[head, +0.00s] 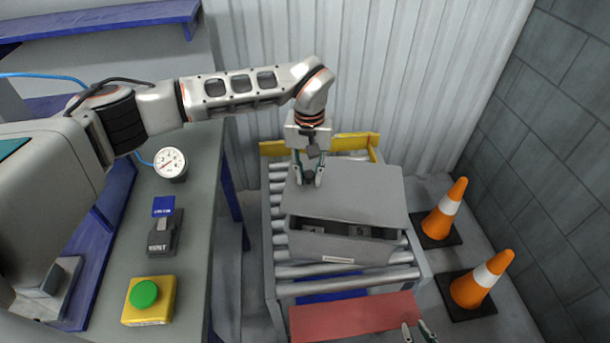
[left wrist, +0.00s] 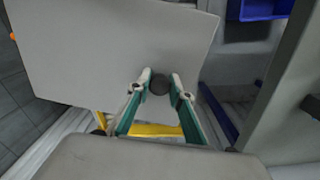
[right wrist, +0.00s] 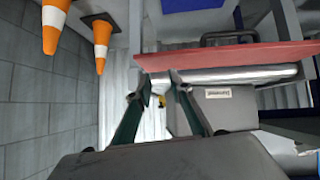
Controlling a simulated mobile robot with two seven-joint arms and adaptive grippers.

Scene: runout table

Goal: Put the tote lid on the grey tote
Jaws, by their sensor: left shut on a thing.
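The grey tote lid (head: 355,190) is held over the grey tote (head: 340,248) on the roller conveyor. A gap along the tote's front shows dark numbered items inside; I cannot tell whether the lid's back edge touches the tote. My left gripper (head: 309,178) is shut on the lid's dark knob, near the lid's left side. In the left wrist view the lid (left wrist: 100,50) spreads beyond the fingertips (left wrist: 160,86), with the round knob between them. My right gripper (head: 417,331) is open and empty beside the red panel; it also shows in the right wrist view (right wrist: 160,82).
A red panel (head: 350,315) lies at the conveyor's near end. A yellow bar (head: 350,142) stands at its far end. Two orange cones (head: 482,280) are on the right floor. The left bench (head: 205,200) holds a gauge (head: 171,163) and a green button box (head: 147,300).

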